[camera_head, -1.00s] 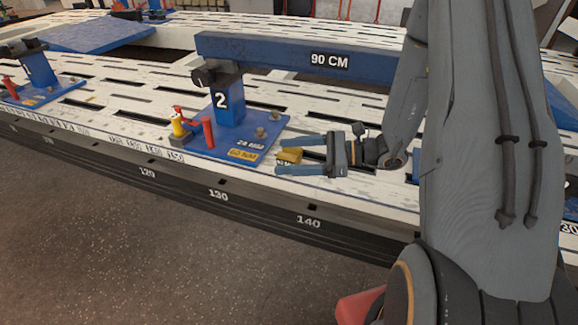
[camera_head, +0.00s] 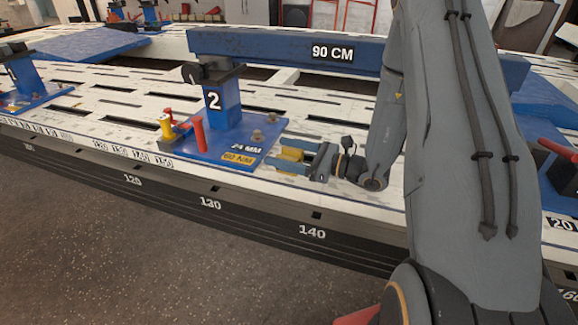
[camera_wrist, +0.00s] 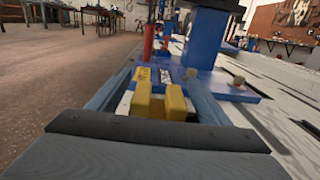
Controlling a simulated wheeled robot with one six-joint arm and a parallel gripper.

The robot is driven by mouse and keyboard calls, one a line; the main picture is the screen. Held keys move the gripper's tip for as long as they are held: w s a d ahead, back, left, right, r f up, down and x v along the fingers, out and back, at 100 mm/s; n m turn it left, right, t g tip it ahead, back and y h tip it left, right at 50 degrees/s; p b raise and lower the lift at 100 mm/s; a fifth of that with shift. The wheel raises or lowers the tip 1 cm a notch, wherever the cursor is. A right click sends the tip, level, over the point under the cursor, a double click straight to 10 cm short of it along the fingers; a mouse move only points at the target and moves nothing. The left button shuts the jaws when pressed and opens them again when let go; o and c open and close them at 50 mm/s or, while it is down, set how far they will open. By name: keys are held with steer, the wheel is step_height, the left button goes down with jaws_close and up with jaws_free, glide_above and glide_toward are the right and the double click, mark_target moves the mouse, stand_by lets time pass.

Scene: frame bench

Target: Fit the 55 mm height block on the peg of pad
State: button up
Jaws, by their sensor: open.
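A yellow block (camera_head: 291,154) lies on the white bench beside the blue pad marked 2 (camera_head: 225,148). In the wrist view the fingers (camera_wrist: 155,95) flank the block with some space, and I cannot tell any contact. The block's size marking is not readable. The peg is not clearly identifiable; the pad carries bolts and a red-handled clamp (camera_head: 198,131).
A blue post (camera_head: 224,100) rises from the pad under a long blue beam marked 90 CM (camera_head: 290,50). The slotted white bench (camera_head: 100,105) ends in a dark front edge with numbers. Another blue stand (camera_head: 22,80) is at the left.

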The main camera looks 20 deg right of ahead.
steer(key=shift+x, duration=1)
steer(key=c, duration=1.7)
